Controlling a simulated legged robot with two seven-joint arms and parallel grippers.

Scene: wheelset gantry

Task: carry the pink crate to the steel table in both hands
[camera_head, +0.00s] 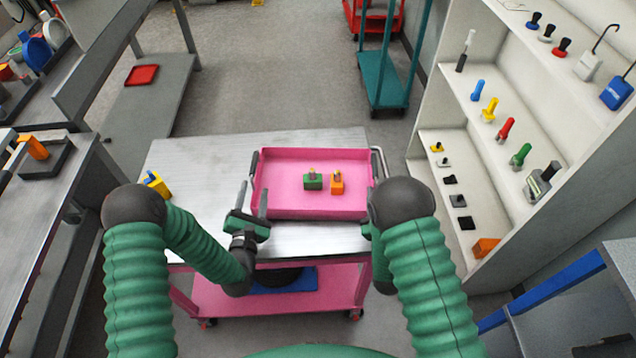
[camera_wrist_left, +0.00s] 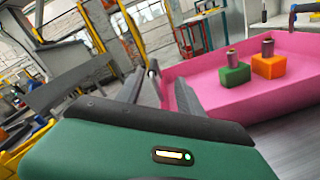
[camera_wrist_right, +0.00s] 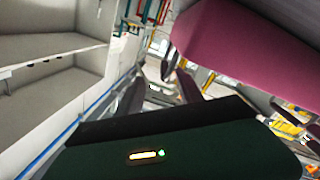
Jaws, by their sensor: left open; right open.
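The pink crate (camera_head: 285,209) stands on the grey metal top (camera_head: 200,160) of a trolley with a pink lower shelf. It holds a green block (camera_head: 313,183) and an orange block (camera_head: 337,186), each with a small metal peg. My left gripper (camera_head: 253,197) is open at the crate's left wall, its fingers apart around that edge; the left wrist view also shows the crate (camera_wrist_left: 240,100). My right gripper (camera_wrist_right: 158,88) is open beside a pink surface in the right wrist view; in the head view my right arm mostly hides it. A grey metal bench (camera_head: 50,245) stands at the left.
A yellow piece (camera_head: 156,184) sits at the trolley top's left edge. A white shelf unit (camera_head: 440,115) with tools stands close on the right. A teal cart (camera_head: 385,75) is behind. Grey floor (camera_head: 250,70) is free beyond the trolley.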

